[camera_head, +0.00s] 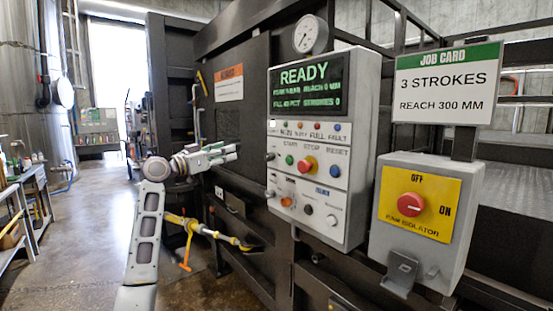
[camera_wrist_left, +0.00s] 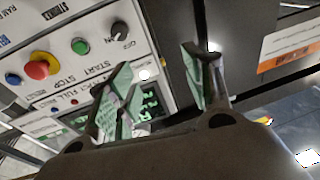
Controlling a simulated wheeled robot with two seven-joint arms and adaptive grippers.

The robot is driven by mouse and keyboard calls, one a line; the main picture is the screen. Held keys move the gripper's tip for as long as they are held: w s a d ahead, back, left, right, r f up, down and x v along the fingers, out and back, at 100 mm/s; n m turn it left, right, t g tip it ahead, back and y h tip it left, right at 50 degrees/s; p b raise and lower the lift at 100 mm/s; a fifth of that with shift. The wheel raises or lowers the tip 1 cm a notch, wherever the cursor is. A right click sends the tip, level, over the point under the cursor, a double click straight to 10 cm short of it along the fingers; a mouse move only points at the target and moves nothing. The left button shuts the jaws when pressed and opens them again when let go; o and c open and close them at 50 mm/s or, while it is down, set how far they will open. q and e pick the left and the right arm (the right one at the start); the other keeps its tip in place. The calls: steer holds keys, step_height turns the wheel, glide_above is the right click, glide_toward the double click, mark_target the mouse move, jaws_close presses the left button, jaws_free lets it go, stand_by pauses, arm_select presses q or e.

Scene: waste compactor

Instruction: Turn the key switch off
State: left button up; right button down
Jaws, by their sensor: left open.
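The key switch (camera_wrist_left: 119,31) shows as a small dark knob on the panel in the wrist view, with OFF and ON lettering beside it. In the head view the key switch (camera_head: 271,157) stands out at the panel's left edge, left of the green START button (camera_head: 289,160). I cannot tell which mark it points at. My left gripper (camera_head: 236,152) is open and empty, just left of the control panel (camera_head: 357,160), apart from the switch. In the wrist view its two fingers (camera_wrist_left: 160,78) are spread, with nothing between them. My right gripper is not in view.
The red STOP button (camera_head: 307,165) and blue RESET button (camera_head: 335,171) share the switch's row. Another knob (camera_head: 270,193) sits below. The READY display (camera_head: 308,85) is above. The ram isolator box (camera_head: 425,225) stands right. Open floor (camera_head: 85,220) lies left.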

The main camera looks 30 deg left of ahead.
arm_select(q)
steer(key=d+f+m+g, duration=0.1)
steer(key=d+f+m+h, duration=0.1)
steer(key=m, duration=0.1)
steer(key=s+d+m+g+h, duration=0.1)
steer(key=shift+d+f+m+g, duration=0.3)
steer(key=shift+f, duration=0.1)
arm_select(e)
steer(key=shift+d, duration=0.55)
arm_select(q)
steer(key=shift+w, duration=0.15)
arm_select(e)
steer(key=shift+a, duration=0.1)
